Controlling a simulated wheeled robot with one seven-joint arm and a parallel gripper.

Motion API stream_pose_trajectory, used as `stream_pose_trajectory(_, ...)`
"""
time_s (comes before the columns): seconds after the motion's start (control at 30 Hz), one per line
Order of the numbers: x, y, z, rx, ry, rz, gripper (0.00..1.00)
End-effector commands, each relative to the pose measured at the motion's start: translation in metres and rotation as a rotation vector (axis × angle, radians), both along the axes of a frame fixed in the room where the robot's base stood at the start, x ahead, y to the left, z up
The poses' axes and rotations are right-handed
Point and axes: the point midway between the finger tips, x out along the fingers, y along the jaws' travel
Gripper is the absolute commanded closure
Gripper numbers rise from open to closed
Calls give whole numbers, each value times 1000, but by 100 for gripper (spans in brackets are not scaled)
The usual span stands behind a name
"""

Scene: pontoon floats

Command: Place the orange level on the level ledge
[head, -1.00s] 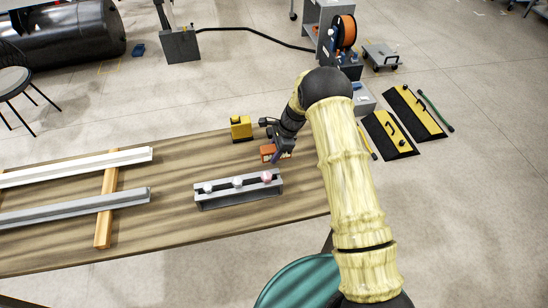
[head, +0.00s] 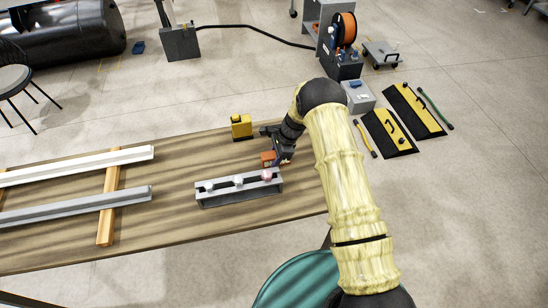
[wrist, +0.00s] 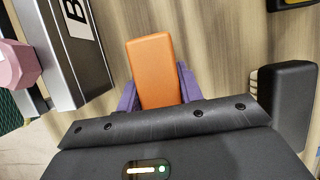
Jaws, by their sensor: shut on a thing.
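The orange level (head: 267,158) is a small orange block, partly hidden by my gripper in the head view. My gripper (head: 279,160) is just behind the right end of a grey channel-shaped rack (head: 240,200). In the wrist view the orange level (wrist: 152,62) sits between the purple fingers of my gripper (wrist: 158,90), which is shut on it. The rack's wall (wrist: 85,60), with a black-and-white letter label, stands to its left, apart from it. I cannot tell for sure which part is the level ledge.
White and pink knobs sit in the rack. A yellow box (head: 241,126) stands behind it on the wooden table (head: 160,225). Two long rails (head: 75,164) on wooden battens fill the left side. The table's right edge is close to my arm.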

Motion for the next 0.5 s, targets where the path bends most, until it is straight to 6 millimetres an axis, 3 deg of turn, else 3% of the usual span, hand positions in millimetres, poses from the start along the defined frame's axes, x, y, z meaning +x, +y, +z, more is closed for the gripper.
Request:
stream_pose_trajectory(0.03, 0, 0, -1, 0, 0, 0, 58)
stream_pose_trajectory(0.1, 0, 0, 0, 0, 0, 0, 44)
stream_pose_trajectory(0.13, 0, 0, 0, 0, 0, 0, 42)
stream_pose_trajectory(0.5, 0, 0, 4, 0, 0, 0, 42)
